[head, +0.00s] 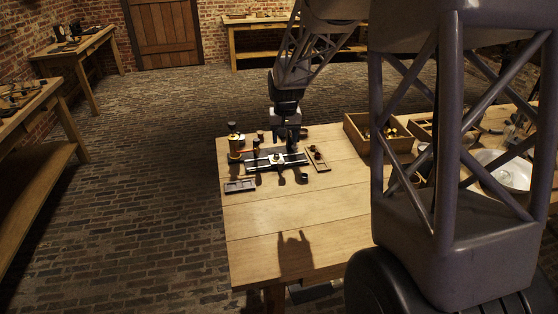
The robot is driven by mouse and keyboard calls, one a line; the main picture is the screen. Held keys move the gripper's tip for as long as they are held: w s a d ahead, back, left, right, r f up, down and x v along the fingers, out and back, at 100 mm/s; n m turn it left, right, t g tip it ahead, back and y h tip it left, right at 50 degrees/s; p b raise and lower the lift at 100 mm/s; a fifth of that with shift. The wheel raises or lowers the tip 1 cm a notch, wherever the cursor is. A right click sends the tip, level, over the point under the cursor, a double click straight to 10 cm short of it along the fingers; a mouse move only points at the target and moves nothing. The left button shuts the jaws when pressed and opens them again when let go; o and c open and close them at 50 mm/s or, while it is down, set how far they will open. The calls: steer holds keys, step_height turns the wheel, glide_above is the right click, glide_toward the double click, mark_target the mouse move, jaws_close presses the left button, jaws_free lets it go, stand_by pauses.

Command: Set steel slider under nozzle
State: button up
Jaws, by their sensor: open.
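A small black bench device with bright steel strips (262,162) lies near the far left corner of the wooden table. A small light piece (276,157) sits on its strips and may be the steel slider, but it is too small to tell. A brass and black upright fitting (235,147) stands at its left end, and a shorter brass-coloured piece (256,145) stands behind the strips; I cannot tell which carries the nozzle. My gripper (292,140) points down just behind the device's right part. It is open, and its fingertips are small and dark, with nothing visibly held.
A small tray (240,186) lies in front of the device, and another tray (318,160) lies right of it. Wooden boxes (358,136) and a pale dish (505,172) stand farther right, partly behind my arm. The front of the table (265,220) is clear.

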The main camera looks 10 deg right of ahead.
glide_above(281, 162)
steer(key=shift+g, duration=0.3)
step_height(281, 162, down, 10)
steer(key=shift+r, duration=0.1)
steer(key=shift+f, duration=3.95)
steer(key=shift+c, duration=0.2)
jaws_close()
